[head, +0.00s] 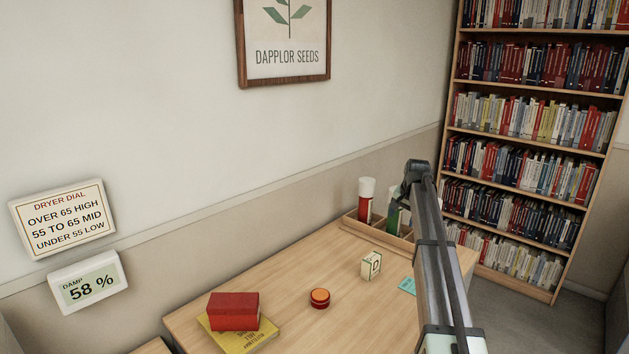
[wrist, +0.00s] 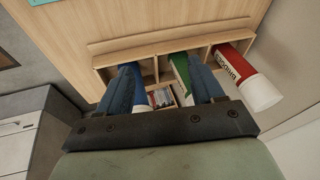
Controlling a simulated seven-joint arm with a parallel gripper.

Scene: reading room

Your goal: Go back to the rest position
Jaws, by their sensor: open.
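My gripper (wrist: 163,72) is open in the wrist view, its two fingers spread above the wooden tray (wrist: 120,55). Nothing is seen clamped between them. A green canister (wrist: 180,64) stands in a compartment beside the right finger and is partly hidden by it. A blue canister (wrist: 143,92) is mostly hidden by the left finger. A red canister with a white cap (wrist: 238,68) stands in the right compartment. In the head view my arm reaches over the tray (head: 375,233); the red canister (head: 366,203) and green canister (head: 393,216) show left of it.
On the table (head: 280,280) are a small box marked D (head: 371,265), a round red-orange tin (head: 320,298), a teal card (head: 408,286), and a red box (head: 233,310) on a yellow book (head: 250,341). A bookcase (head: 540,130) stands at right; a wall is behind the tray.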

